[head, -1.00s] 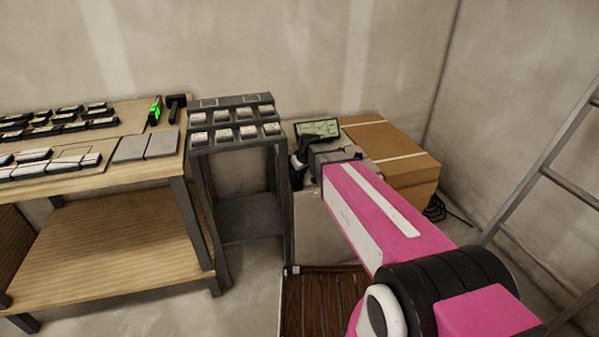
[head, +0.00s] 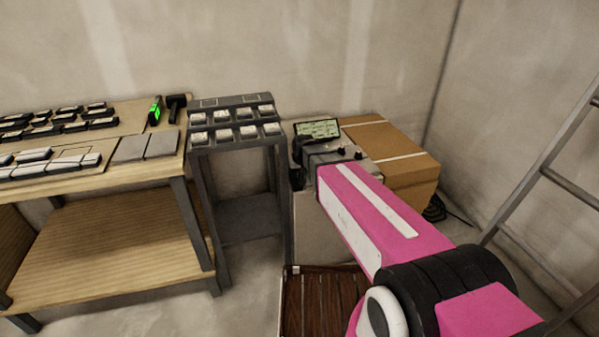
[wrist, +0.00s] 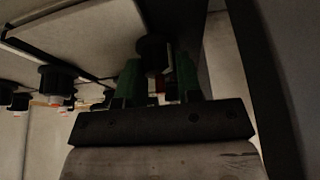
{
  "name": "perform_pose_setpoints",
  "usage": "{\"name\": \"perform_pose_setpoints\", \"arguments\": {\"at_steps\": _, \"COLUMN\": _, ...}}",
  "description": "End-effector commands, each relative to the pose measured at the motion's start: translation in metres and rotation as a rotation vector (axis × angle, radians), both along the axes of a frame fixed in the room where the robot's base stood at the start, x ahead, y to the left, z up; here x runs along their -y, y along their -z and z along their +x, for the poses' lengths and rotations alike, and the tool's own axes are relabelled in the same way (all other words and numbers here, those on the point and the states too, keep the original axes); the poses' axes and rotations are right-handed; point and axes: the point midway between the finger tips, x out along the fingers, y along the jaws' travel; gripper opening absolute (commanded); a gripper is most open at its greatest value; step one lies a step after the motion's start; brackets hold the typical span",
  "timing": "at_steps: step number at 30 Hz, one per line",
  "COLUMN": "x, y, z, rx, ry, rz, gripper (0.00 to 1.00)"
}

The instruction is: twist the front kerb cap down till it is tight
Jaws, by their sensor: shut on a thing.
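In the wrist view my gripper (wrist: 158,75) has two green fingers shut on a black round cap (wrist: 152,50), which I take for the front kerb cap. The cap sits at the edge of a pale tile (wrist: 95,38), its top wider than its lower part. A small red part shows between the fingers below it. How tight the cap is cannot be seen. In the head view my pink arm reaches over the grey stand at the centre, and the fingers and the held cap are hidden.
Other black caps, one at the left (wrist: 57,78), stand along the tile edges. In the head view a screen (head: 317,129) stands behind the grey stand, a cardboard box (head: 390,165) to its right. A rack of tile samples (head: 235,133) and a workbench (head: 90,180) are left; a ladder is right.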

Motion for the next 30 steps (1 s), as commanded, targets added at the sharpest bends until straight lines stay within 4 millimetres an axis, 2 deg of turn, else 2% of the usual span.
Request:
{"name": "perform_pose_setpoints", "arguments": {"at_steps": 5, "x": 0.0, "y": 0.0, "z": 0.0, "rx": 0.0, "ry": 0.0, "rz": 0.0, "gripper": 0.09}}
{"name": "perform_pose_setpoints", "arguments": {"at_steps": 6, "x": 0.0, "y": 0.0, "z": 0.0, "rx": 0.0, "ry": -0.001, "rz": 0.0, "gripper": 0.46}}
{"name": "perform_pose_setpoints", "arguments": {"at_steps": 7, "x": 0.0, "y": 0.0, "z": 0.0, "rx": 0.0, "ry": -0.001, "rz": 0.0, "gripper": 0.56}}
{"name": "perform_pose_setpoints", "arguments": {"at_steps": 8, "x": 0.0, "y": 0.0, "z": 0.0, "rx": 0.0, "ry": -0.001, "rz": 0.0, "gripper": 0.58}}
{"name": "perform_pose_setpoints", "arguments": {"at_steps": 16, "x": 0.0, "y": -0.001, "z": 0.0, "rx": 0.0, "ry": -0.001, "rz": 0.001, "gripper": 0.58}}
{"name": "perform_pose_setpoints", "arguments": {"at_steps": 20, "x": 0.001, "y": -0.007, "z": -0.004, "rx": 0.0, "ry": -0.001, "rz": 0.001, "gripper": 0.58}}
{"name": "perform_pose_setpoints", "arguments": {"at_steps": 30, "x": 0.006, "y": -0.057, "z": -0.025, "rx": 0.002, "ry": -0.001, "rz": 0.001, "gripper": 0.58}}
